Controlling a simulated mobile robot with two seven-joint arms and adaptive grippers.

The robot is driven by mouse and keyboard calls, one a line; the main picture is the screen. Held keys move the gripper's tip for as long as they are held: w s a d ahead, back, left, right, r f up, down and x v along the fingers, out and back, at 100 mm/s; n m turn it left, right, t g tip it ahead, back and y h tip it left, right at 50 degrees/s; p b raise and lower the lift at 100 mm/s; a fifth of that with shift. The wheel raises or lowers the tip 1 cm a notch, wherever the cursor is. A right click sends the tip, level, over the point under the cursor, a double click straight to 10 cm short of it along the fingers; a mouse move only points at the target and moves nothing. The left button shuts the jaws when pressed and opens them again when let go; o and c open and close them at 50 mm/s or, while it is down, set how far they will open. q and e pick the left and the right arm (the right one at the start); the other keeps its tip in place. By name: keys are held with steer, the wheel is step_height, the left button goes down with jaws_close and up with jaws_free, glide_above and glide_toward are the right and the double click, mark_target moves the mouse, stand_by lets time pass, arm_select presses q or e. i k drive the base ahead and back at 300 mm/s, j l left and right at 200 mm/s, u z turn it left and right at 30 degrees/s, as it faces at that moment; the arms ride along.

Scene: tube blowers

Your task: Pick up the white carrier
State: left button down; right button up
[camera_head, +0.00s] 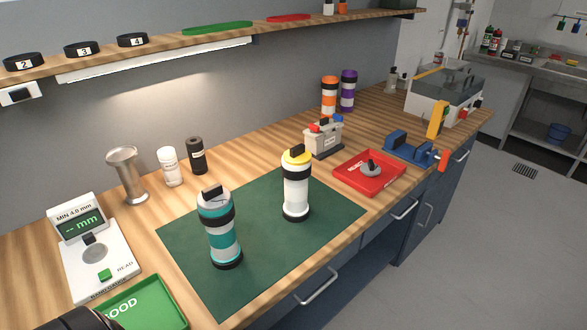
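The white carrier (297,196) stands upright on the dark green mat (260,246), right of its middle. It is a white cylinder with dark bands, a yellow top and a black piece on top. A similar teal and grey carrier (223,241) stands upright on the mat to its left and nearer to me. The two carriers are apart. No gripper fingers show, and nothing touches the white carrier. A dark rounded part at the bottom left edge may be my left arm, but too little of it shows to tell.
Behind the white carrier stands a grey device (323,141). A red tray (350,179) with a small grey part lies to its right. A green tray (150,303) and a gauge (98,262) are at the left. A shelf (170,53) overhangs the back. The mat between the carriers is clear.

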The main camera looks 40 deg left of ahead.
mark_target(295, 208)
steer(key=k+u, duration=0.1)
steer(key=u, duration=0.95)
steer(key=l+u, duration=0.35)
steer(key=l, duration=0.35)
steer(key=i, duration=0.05)
